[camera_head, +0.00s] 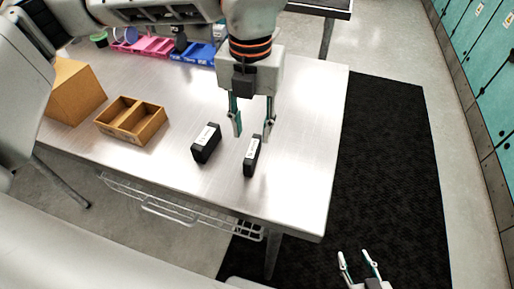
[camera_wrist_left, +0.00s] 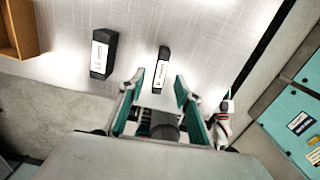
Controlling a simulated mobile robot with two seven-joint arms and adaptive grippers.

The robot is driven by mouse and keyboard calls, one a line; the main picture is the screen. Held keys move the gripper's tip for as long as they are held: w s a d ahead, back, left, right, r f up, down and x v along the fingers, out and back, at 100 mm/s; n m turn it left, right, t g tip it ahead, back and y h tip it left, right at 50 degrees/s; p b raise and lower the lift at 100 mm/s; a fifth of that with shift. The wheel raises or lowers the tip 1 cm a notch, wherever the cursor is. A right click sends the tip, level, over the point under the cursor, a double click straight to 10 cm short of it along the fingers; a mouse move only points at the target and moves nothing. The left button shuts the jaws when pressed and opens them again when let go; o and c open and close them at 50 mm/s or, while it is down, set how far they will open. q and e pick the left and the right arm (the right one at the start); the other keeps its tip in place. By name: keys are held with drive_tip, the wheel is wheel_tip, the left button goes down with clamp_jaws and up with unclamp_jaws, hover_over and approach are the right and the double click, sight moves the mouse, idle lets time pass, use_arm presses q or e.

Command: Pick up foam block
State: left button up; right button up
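Two black blocks with white labels stand on the table. No text I can read tells which is the foam block. The narrower black block (camera_head: 252,156) is right of the wider black block (camera_head: 206,144). In the left wrist view the narrow block (camera_wrist_left: 163,55) lies just beyond the fingertips, and the wide block (camera_wrist_left: 103,66) is to the left. My left gripper (camera_head: 253,132) points down, open and empty, above the table close to the narrow block; contact does not show. It also shows in the left wrist view (camera_wrist_left: 160,88). My right gripper (camera_head: 356,256) is open and empty, off the table.
A wooden two-compartment tray (camera_head: 131,121) and a tan box (camera_head: 75,92) stand left on the table (camera_head: 305,150). Pink (camera_head: 150,46) and blue bins (camera_head: 193,53) are at the back. A wire basket (camera_head: 170,209) hangs under the front edge. The table's right part is clear.

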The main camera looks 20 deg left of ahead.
sight(252, 149)
use_arm(q)
drive_tip(key=f, duration=0.4)
drive_tip(key=s+f, duration=0.1)
drive_tip(key=f, duration=0.1)
drive_tip(key=shift+d+f+p, duration=0.1)
drive_tip(key=shift+p, duration=0.25)
drive_tip(key=shift+w+f, duration=0.15)
drive_tip(key=shift+f, duration=0.35)
clamp_jaws()
